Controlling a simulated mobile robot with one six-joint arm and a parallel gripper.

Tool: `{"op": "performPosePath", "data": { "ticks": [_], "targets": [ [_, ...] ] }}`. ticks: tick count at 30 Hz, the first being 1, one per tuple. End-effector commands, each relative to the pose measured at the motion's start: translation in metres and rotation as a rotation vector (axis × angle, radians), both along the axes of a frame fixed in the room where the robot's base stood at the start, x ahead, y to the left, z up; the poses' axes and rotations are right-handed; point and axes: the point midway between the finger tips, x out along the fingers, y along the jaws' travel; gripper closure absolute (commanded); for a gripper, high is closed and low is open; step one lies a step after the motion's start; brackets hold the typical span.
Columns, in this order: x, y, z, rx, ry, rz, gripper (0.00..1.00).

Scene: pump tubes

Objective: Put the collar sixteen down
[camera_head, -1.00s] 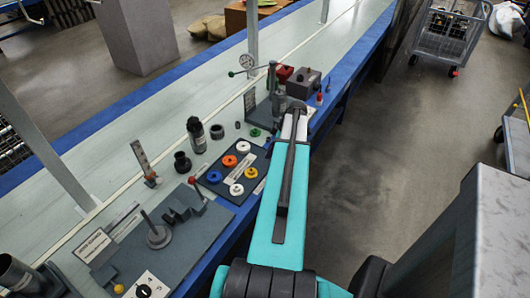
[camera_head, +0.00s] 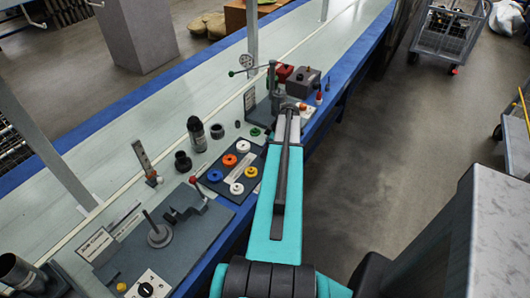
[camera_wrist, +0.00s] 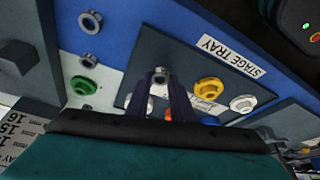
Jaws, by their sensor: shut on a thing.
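My gripper (camera_wrist: 162,88) shows in the wrist view with its dark fingers closed around a small grey metal collar (camera_wrist: 161,74). I take this for collar sixteen, but no number on it is readable. It is held over the dark stage tray (camera_wrist: 148,48); whether it touches the tray I cannot tell.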

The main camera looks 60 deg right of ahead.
Motion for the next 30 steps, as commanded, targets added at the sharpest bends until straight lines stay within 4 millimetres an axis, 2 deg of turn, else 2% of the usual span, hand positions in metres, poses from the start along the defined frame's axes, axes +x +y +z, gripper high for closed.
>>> {"op": "performPosePath", "data": {
  "ticks": [6, 19, 20, 23, 30],
  "targets": [
    [0.000, 0.000, -0.012, 0.000, 0.000, -0.001, 1.00],
    [0.000, 0.000, -0.017, 0.000, 0.000, 0.000, 1.00],
    [0.000, 0.000, -0.017, 0.000, 0.000, 0.000, 0.78],
    [0.000, 0.000, -0.016, 0.000, 0.000, 0.000, 0.61],
    [0.001, 0.000, -0.016, 0.000, 0.000, 0.000, 0.60]
  ]
}}
